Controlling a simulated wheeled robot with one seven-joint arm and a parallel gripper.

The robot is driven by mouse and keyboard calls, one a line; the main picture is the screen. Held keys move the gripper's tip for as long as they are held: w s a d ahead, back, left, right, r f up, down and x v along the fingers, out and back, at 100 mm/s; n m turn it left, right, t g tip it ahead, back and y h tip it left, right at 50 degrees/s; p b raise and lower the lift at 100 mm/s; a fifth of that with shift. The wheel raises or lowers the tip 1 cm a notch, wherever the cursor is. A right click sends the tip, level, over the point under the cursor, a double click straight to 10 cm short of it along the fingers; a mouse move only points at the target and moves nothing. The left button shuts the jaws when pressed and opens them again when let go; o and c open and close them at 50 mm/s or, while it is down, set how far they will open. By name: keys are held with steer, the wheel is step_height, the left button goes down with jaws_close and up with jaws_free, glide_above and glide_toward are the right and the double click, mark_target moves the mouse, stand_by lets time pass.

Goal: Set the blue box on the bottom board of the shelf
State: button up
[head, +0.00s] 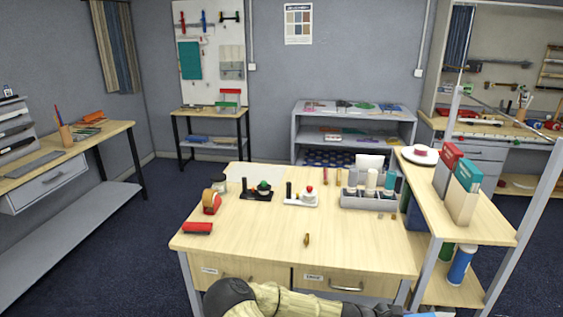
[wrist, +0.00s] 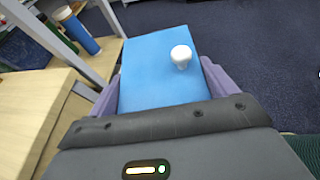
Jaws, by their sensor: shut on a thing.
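In the wrist view my gripper (wrist: 158,82) is shut on the blue box (wrist: 145,65), with a purple finger on either side. A white round knob shows on the box. In the head view only a sliver of the blue box (head: 428,315) shows at the bottom edge, beside my dark gripper (head: 385,311). The shelf's upper board (head: 490,222) stands at the right of the workbench, and its bottom board (head: 440,291) lies below. The shelf's boards and post also show at the left of the wrist view, apart from the box.
A blue bottle (head: 461,265) and a green one (head: 443,258) stand on the bottom board. File holders (head: 461,204) and a white plate (head: 420,155) stand on the upper board. A grey post (head: 525,225) rises at the shelf's front. The workbench (head: 260,225) holds tools.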

steer(key=w+a+f+n+t, duration=0.2)
steer(key=a+f+n+t, duration=0.2)
steer(key=a+f, duration=0.1)
steer(key=shift+w+a+f, duration=0.25)
steer(key=shift+a+f, duration=0.1)
steer(key=shift+f, duration=0.25)
steer(key=w+a+f+n+t+y, duration=0.1)
steer(key=a, duration=0.1)
steer(key=w+a+f+n+t+y, duration=0.1)
steer(key=n+t, duration=0.1)
steer(key=w+a+f+n+t+y, duration=0.1)
steer(key=a+t, duration=0.1)
steer(key=shift+w+a+f, duration=0.1)
steer(key=shift+a, duration=0.2)
steer(key=w+a+n+t+y, duration=0.2)
steer(key=a+n+y, duration=0.1)
steer(key=w+a+n+t+y, duration=0.1)
steer(key=a+n, duration=0.1)
steer(key=shift+t, duration=0.3)
steer(key=w+a+r+n+t+y, duration=0.1)
steer(key=a+r+n+y, duration=0.2)
steer(key=a+n+y, duration=0.1)
steer(key=shift+w+a+r+n+y, duration=0.15)
steer(key=shift+a+r+n+y, duration=0.2)
steer(key=shift+a+y, duration=0.45)
steer(key=shift+a+r+n+y, duration=0.15)
steer(key=shift+a+n+y, duration=0.2)
steer(key=shift+a+y, duration=0.05)
